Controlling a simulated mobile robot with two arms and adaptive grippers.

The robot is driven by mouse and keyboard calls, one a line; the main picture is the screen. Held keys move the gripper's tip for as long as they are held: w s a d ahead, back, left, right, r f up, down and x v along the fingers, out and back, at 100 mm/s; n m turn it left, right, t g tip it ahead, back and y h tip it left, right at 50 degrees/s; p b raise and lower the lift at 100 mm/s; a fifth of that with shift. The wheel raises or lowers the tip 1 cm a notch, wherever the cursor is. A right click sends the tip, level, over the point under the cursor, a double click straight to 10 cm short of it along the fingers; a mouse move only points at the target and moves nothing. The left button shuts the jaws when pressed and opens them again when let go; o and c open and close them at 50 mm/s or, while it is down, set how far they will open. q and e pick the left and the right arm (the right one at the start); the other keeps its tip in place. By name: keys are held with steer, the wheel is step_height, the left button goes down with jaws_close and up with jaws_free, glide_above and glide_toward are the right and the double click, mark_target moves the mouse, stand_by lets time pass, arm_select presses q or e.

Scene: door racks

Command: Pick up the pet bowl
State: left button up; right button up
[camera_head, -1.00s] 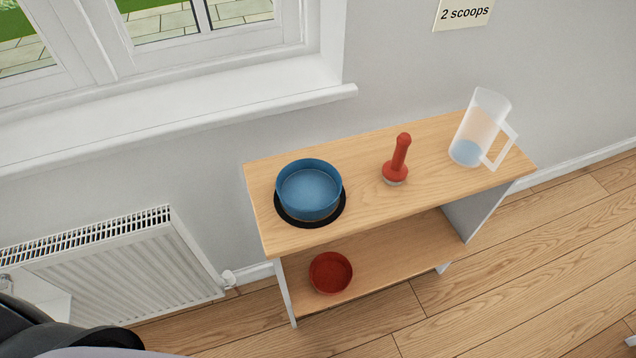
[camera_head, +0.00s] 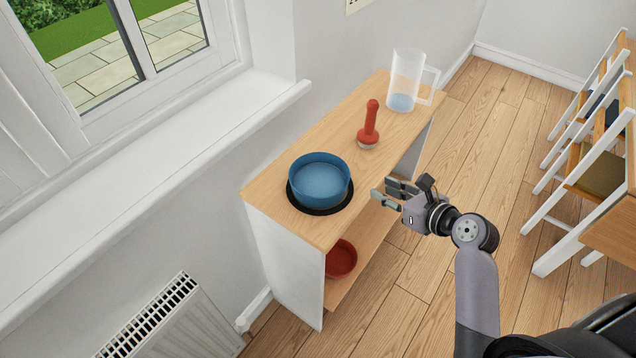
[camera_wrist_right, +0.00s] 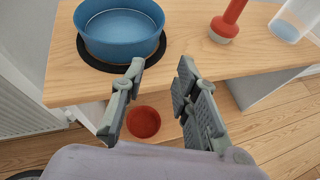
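A blue bowl (camera_head: 320,180) sits on a round black mat (camera_head: 341,204) on top of the wooden shelf unit. A smaller red bowl (camera_head: 341,259) sits on the lower shelf, partly hidden by the top board. Which one is the pet bowl is not marked. My right gripper (camera_head: 380,195) is open and empty, just off the front edge of the unit, right of the blue bowl. In the right wrist view, its open fingers (camera_wrist_right: 156,92) point toward the unit. The blue bowl (camera_wrist_right: 120,34) is beyond them and the red bowl (camera_wrist_right: 143,122) shows between them. My left gripper is not in view.
A red plunger-like tool (camera_head: 369,126) and a clear jug (camera_head: 405,80) stand on the wooden top (camera_head: 313,230). A radiator (camera_head: 188,318) is at lower left, under the window sill. White-framed chairs (camera_head: 577,215) stand at right. Open floor lies between.

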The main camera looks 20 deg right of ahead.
steer(key=r, duration=0.2)
glide_toward(342, 163)
steer(key=shift+m, duration=0.4)
steer(key=x, duration=0.5)
steer(key=shift+w+d+f, duration=0.2)
steer(key=shift+d+f, duration=0.1)
steer(key=shift+f, duration=0.15)
steer(key=x, duration=0.5)
steer(key=shift+w+a+r+p, duration=0.1)
steer(key=shift+a+r+p, duration=0.1)
steer(key=shift+a+p, duration=0.15)
steer(key=shift+r, duration=0.1)
steer(key=shift+c, duration=0.5)
jaws_close()
